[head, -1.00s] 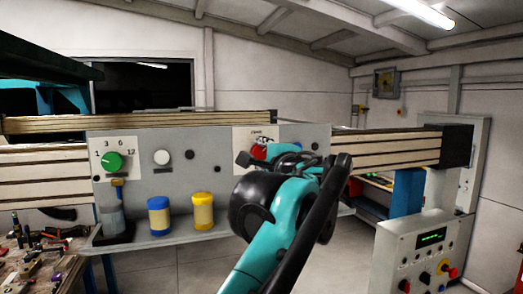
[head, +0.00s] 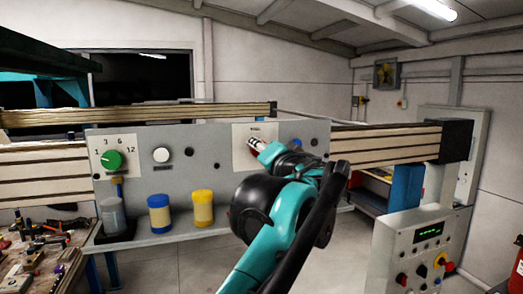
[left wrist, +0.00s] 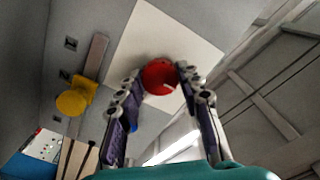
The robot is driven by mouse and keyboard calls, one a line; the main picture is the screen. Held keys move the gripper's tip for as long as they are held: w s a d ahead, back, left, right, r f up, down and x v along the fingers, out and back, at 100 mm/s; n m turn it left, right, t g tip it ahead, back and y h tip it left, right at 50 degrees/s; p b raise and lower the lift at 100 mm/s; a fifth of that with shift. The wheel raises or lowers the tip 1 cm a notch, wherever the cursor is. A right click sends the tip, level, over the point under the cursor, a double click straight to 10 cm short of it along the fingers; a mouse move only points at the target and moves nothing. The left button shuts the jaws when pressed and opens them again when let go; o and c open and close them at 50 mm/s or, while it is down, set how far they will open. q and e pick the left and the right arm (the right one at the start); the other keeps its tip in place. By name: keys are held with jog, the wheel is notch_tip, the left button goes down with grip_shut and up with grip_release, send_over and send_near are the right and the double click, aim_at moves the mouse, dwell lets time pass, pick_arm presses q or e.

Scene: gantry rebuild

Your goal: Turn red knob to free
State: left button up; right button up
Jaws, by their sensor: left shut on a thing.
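The red knob (left wrist: 160,77) sits on a white card on the grey panel, with a white mark on its face pointing to the lower right in the left wrist view. My left gripper (left wrist: 160,84) is shut on the red knob, one finger on each side. In the head view my left gripper (head: 259,147) reaches the white card (head: 241,158), and its fingers and wrist hide most of the knob. The card's print is too small to read. My right gripper is not in view.
The grey panel (head: 215,165) also carries a green knob (head: 112,160) and a white button (head: 161,155). Blue (head: 159,214) and yellow (head: 203,208) containers stand on the ledge below. A control box (head: 425,245) stands at right, a cluttered bench (head: 35,255) at left.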

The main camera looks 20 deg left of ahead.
pick_arm(q)
jog(key=shift+r+n, duration=0.1)
jog(key=shift+n, duration=0.3)
jog(key=o, duration=1.1)
jog(key=shift+o, duration=0.2)
jog(key=shift+w+a, duration=0.15)
jog(key=v, duration=1.2)
